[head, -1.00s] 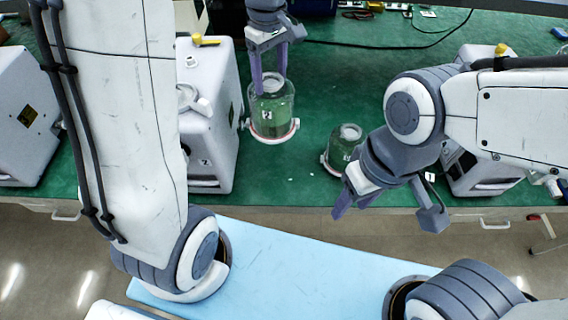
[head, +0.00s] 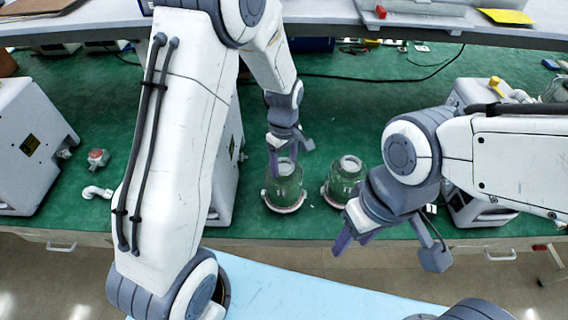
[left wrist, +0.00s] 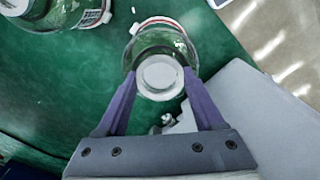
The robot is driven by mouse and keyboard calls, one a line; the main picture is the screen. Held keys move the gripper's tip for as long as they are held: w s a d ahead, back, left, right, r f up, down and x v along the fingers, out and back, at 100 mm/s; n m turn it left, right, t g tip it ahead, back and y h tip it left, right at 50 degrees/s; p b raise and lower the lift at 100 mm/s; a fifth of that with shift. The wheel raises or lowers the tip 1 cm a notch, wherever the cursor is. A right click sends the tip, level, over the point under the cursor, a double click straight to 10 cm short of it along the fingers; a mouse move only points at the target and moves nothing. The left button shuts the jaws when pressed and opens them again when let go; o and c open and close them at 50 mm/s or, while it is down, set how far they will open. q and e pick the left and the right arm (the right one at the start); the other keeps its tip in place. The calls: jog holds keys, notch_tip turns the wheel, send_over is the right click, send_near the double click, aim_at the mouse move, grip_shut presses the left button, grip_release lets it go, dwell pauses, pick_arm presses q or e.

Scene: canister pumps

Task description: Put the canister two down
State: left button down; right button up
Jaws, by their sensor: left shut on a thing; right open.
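A clear green-tinted canister (head: 285,190) with a pale lid and a red-and-white base ring is between the fingers of my left gripper (head: 284,163). It is upright, with its base on or very close to the green bench; I cannot tell which. Its number is not readable. In the left wrist view, my left gripper (left wrist: 160,90) is shut around the neck of this canister (left wrist: 160,40). A second, similar canister (head: 346,180) stands just to its right. My right gripper (head: 389,248) is open and empty, in front of the second canister, partly covering it.
White pump housings stand at the far left (head: 30,145) and right (head: 480,205); another is partly behind my left arm. A white elbow fitting (head: 97,192) and a small red-and-grey part (head: 97,158) lie on the bench (head: 330,110). A shelf (head: 420,35) crosses the back.

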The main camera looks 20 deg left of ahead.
pick_arm(q)
jog(key=shift+f, duration=0.55)
grip_release()
notch_tip(320, 180, up, 12)
jog(key=f+b, duration=0.1)
jog(key=s+d+r+m, duration=0.1)
jog(key=s+d+m, duration=0.1)
jog(key=s+m, duration=0.4)
jog(key=s+d+r+m, duration=0.1)
jog(key=s+d+m, duration=0.2)
jog(key=s+m, duration=0.3)
jog(key=s+d+r+m+h, duration=0.1)
jog(key=s+d+m, duration=0.2)
jog(key=s+m, duration=0.4)
jog(key=shift+s+d+r, duration=0.1)
jog(key=shift+s+r, duration=0.1)
jog(key=shift+s, duration=1.1)
jog(key=shift+s+r, duration=0.2)
jog(key=shift+s, duration=1.05)
